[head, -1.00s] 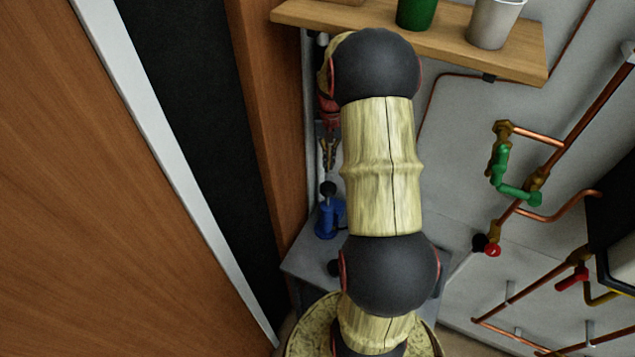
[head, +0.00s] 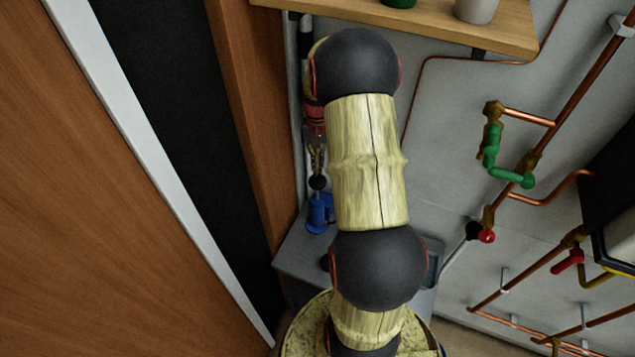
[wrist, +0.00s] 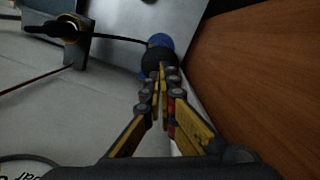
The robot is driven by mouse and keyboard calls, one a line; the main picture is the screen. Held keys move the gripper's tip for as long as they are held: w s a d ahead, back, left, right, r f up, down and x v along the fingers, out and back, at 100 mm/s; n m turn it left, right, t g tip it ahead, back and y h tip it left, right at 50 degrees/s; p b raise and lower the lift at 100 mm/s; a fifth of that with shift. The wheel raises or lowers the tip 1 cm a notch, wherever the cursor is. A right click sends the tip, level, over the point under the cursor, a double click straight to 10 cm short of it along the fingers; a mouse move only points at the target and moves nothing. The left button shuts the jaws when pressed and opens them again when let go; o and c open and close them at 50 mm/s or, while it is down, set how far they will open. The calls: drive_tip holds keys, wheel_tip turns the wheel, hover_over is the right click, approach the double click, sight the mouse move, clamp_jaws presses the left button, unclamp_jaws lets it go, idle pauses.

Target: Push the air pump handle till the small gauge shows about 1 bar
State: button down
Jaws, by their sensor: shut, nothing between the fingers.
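The air pump has a blue body (head: 320,213) standing on a grey surface beside the wooden panel in the head view. Its black round handle knob (head: 318,182) is on top. My gripper (head: 316,166) is shut and empty, pointing down just above the knob. In the wrist view my fingertips (wrist: 164,74) are together, in front of the black knob (wrist: 158,63), with the blue body (wrist: 160,42) beyond it. They look touching or nearly so; I cannot tell which. No readable small gauge shows. A pale dial edge with partial lettering (wrist: 25,172) is cut off at lower left.
The wooden panel (head: 120,220) stands close on the left of the pump. A wooden shelf (head: 430,28) holding cups is above. Copper pipes with a green valve handle (head: 492,145) run along the right wall. A black fitting with a yellow ring (wrist: 68,28) shows in the wrist view.

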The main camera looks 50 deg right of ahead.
drive_tip(key=shift+f, duration=0.8)
